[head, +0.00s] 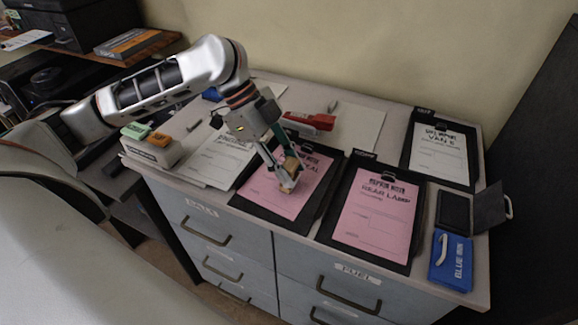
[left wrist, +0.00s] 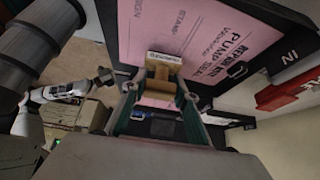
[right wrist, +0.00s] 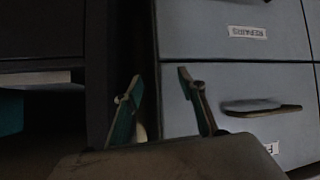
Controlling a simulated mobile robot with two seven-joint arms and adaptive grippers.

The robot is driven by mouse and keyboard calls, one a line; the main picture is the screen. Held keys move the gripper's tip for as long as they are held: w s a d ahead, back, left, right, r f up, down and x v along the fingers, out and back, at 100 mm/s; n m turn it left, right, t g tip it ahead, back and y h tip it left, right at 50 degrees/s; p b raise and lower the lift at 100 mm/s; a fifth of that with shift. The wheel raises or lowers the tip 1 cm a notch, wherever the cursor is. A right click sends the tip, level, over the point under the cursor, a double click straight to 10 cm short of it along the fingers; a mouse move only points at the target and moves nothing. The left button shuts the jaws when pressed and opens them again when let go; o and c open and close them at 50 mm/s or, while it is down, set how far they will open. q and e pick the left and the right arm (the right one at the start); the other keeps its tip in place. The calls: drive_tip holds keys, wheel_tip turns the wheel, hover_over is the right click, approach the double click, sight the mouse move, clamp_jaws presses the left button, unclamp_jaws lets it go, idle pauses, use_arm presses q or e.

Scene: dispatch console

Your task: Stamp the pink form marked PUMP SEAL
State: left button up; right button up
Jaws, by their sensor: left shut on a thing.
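The pink form marked PUMP SEAL (head: 262,205) lies on a black clipboard (head: 240,203) near the cabinet top's front edge; the form also shows in the left wrist view (left wrist: 205,40). My left gripper (head: 279,168) is shut on a wooden stamp (head: 290,173), held over the form's right part. In the left wrist view the stamp (left wrist: 163,70) sits between the teal fingers, its pale end towards the paper. I cannot tell whether it touches the form. My right gripper (right wrist: 162,100) is open and empty, low in front of the drawers.
A pink REAR LAMP form (head: 375,220) lies to the right, a white form (head: 440,155) behind it. An open black ink pad (head: 453,212) and a blue box (head: 452,262) are at the right end. A red stapler (head: 308,122) lies behind. Drawers (right wrist: 225,30) face my right gripper.

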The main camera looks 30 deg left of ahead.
use_arm(q)
drive_tip(key=shift+f, duration=0.5)
use_arm(e)
drive_tip(key=shift+s+f, duration=0.1)
drive_tip(key=shift+f, duration=0.05)
idle(0.5)
use_arm(q)
wheel_tip(320, 180, up, 3)
drive_tip(key=p, duration=0.4)
drive_tip(key=shift+f, duration=0.1)
drive_tip(key=shift+r+p, duration=0.4)
drive_tip(key=shift+p, duration=0.05)
drive_tip(key=shift+r+p, duration=0.75)
drive_tip(key=shift+p, duration=0.5)
drive_tip(key=shift+r, duration=0.2)
drive_tip(key=shift+r+b, duration=0.3)
drive_tip(key=shift+r, duration=0.45)
use_arm(e)
drive_tip(key=shift+h, duration=0.4)
drive_tip(key=r, duration=0.1)
drive_tip(key=d+r, duration=0.1)
drive_tip(key=r, duration=0.2)
drive_tip(key=shift+s+d+r, duration=0.2)
drive_tip(key=shift+s+d, duration=0.15)
drive_tip(key=shift+s, duration=0.05)
